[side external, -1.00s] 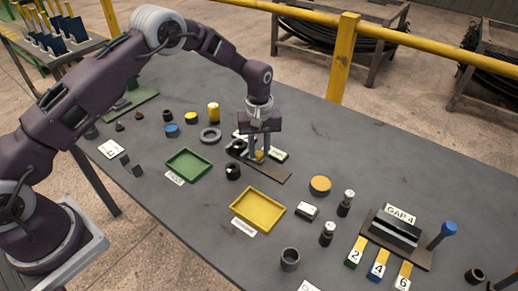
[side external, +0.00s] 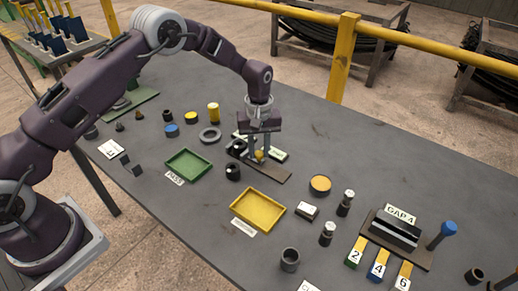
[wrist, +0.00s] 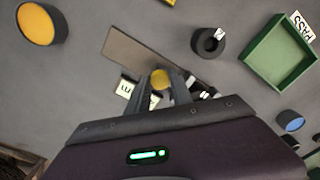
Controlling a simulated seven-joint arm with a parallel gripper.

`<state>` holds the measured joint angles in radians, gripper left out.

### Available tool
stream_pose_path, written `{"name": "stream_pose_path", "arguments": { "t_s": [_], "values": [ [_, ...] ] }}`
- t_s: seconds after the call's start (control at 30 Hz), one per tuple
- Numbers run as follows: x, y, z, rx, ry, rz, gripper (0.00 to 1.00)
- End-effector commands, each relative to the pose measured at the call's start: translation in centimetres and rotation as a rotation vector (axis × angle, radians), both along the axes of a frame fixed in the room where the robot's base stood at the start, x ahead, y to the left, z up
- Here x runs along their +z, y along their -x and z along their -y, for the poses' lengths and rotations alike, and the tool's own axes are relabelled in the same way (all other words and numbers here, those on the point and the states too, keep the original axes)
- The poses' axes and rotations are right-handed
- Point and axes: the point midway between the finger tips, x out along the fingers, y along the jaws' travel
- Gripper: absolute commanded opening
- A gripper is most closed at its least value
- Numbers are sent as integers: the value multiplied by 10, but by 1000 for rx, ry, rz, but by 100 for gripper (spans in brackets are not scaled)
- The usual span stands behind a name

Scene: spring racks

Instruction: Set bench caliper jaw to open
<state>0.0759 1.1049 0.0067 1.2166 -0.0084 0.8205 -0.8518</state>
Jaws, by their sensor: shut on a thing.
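The bench caliper has a flat brown base plate (side external: 272,173) near the middle of the bench, and the plate also shows in the wrist view (wrist: 135,52). A small yellow knob (side external: 259,155) on its jaw stands over the plate; in the wrist view the knob (wrist: 160,78) sits between my fingers. My gripper (side external: 259,153) points down and is shut on this knob. It also shows in the wrist view (wrist: 162,88). The fingers and gripper body hide much of the jaw, so I cannot tell its exact setting.
A green tray (side external: 187,165) and a yellow tray (side external: 258,209) lie in front of the caliper. A black ring block (side external: 233,173) stands close to the left. A grey ring (side external: 210,134) lies behind it. A gap-gauge stand (side external: 398,233) is at the right. The bench's back right is clear.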

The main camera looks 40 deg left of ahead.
Motion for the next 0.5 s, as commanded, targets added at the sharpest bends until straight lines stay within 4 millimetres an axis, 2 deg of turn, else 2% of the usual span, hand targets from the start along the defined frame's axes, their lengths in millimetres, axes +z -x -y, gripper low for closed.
{"name": "stream_pose_path", "arguments": {
  "t_s": [0.37, 0.5],
  "values": [
    [1, 0, 1, 0, 1, 1, 0],
    [1, -1, 12, -2, 0, 1, 0]
  ]
}}
